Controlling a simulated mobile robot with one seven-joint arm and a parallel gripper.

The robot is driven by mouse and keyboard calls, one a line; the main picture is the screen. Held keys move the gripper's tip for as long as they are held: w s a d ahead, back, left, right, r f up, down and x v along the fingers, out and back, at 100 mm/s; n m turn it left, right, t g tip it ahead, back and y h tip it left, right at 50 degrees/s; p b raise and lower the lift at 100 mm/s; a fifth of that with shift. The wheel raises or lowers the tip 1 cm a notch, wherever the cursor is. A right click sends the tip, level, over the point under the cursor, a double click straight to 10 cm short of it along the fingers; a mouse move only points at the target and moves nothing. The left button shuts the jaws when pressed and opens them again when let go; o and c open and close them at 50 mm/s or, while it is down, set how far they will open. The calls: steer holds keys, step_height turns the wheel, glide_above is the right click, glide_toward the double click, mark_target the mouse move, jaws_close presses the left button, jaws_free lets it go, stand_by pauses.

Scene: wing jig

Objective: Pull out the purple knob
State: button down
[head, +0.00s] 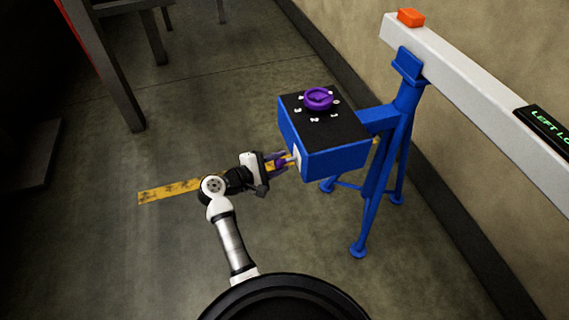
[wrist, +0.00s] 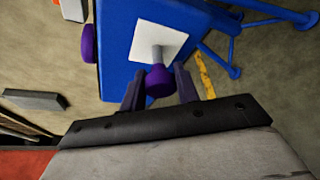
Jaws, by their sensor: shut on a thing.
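The purple knob (wrist: 158,82) sits on a grey shaft (wrist: 157,53) that stands out from a white plate (wrist: 160,42) on the side of the blue box (wrist: 120,38). In the head view the box (head: 335,160) is on a blue stand, and the knob is largely hidden by my gripper (head: 279,161). In the wrist view my gripper (wrist: 159,85) has one finger on each side of the knob and is shut on it. A length of shaft shows between knob and plate.
A second purple round knob, a dial (head: 318,98), sits on the box's black top among white marks. The blue stand (head: 380,180) joins a long white beam (head: 450,75) with an orange block (head: 411,17). Floor left of the box is clear around a yellow strip (head: 165,192).

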steer(key=shift+s+a, duration=0.2)
steer(key=shift+a, duration=0.4)
steer(key=c, duration=1.1)
jaws_free()
steer(key=shift+a, duration=0.1)
steer(key=shift+o, duration=0.2)
steer(key=b+v, duration=0.3)
steer(key=v, duration=1)
steer(key=shift+s+a, duration=0.3)
steer(key=shift+r, duration=0.15)
